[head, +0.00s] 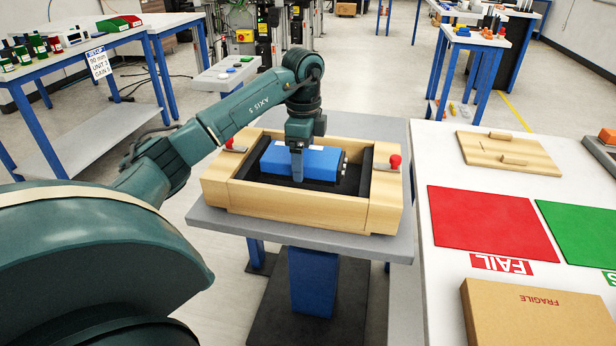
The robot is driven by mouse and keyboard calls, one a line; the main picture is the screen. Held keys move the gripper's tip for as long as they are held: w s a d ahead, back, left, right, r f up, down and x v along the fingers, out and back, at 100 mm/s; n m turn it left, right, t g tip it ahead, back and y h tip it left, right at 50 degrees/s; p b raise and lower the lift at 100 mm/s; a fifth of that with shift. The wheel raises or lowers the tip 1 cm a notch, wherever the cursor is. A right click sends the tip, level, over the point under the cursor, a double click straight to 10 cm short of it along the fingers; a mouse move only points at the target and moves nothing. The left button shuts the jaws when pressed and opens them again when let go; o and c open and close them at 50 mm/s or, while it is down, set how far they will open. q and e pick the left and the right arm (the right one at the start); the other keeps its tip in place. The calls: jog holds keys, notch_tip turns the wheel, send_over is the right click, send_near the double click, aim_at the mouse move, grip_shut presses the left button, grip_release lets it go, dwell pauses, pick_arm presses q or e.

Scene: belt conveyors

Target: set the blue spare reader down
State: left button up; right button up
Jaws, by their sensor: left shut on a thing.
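The blue spare reader (320,163) is a blue block in a light wooden case (300,208) with a dark lining. The case stands on a grey pedestal table (230,224). My left gripper (297,172) comes down from above and is shut on the reader at its near side. The reader is low between the case walls; I cannot tell whether its underside touches the lining. My right gripper is not in view.
Red knobs (394,161) stand on the case's ends. On the right, a white table holds a wooden lid (508,153), a red FAIL mat (489,223), a green mat (588,230) and a FRAGILE cardboard box (535,315). A blue-legged bench (75,62) stands at left.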

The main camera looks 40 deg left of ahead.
pick_arm(q)
jog(key=shift+w+f, duration=0.1)
jog(key=shift+f, duration=2.5)
jog(key=shift+f, duration=0.2)
jog(key=o, duration=1.2)
jog(key=shift+o, duration=0.2)
jog(key=shift+r, duration=0.1)
notch_tip(320, 180, up, 8)
jog(key=shift+f, duration=0.2)
